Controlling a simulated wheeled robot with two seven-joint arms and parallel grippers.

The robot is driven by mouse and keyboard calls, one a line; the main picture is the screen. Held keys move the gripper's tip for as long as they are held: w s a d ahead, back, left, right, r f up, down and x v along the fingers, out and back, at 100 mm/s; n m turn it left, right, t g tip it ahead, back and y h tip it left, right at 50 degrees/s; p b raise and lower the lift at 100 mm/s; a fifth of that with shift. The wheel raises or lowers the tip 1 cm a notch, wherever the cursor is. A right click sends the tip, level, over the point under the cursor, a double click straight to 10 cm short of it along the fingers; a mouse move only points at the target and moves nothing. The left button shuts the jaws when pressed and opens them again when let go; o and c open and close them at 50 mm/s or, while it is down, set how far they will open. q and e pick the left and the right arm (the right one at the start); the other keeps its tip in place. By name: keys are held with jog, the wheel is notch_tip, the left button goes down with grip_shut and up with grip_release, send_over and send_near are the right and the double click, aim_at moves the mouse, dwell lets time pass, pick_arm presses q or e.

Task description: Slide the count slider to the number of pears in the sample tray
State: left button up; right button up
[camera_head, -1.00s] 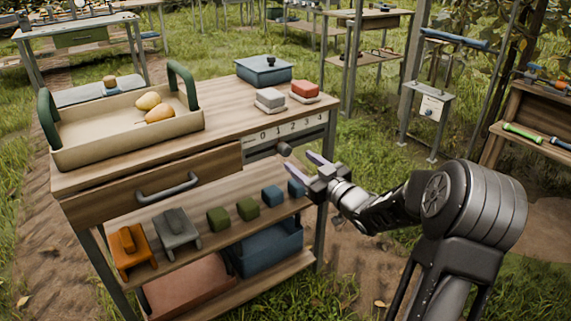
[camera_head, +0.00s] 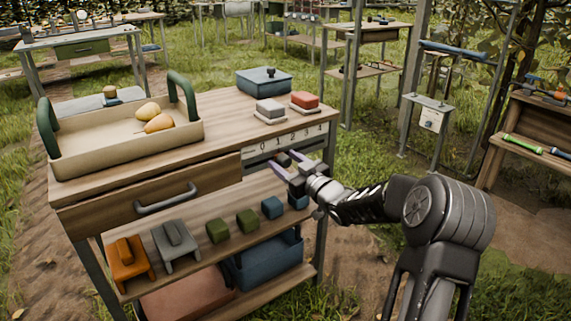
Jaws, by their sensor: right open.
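The beige sample tray (camera_head: 130,150) with green handles stands on the left of the tabletop. Two yellow-orange pears show in it, one pear (camera_head: 148,110) behind the other (camera_head: 159,123). The number scale (camera_head: 300,137), marked 0 to 3, is on the table's front panel at the right. The dark round slider knob (camera_head: 283,159) is below it, roughly under the 1. My right gripper (camera_head: 285,162) is open with its purple-tipped fingers around the knob; whether they touch it I cannot tell. My left gripper is out of view.
A drawer with a handle (camera_head: 166,201) is left of the scale. A shelf below holds several coloured objects, including an orange one (camera_head: 129,258).

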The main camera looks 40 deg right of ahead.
jog(key=shift+c, duration=0.2)
grip_shut()
dwell(0.4)
dwell(0.8)
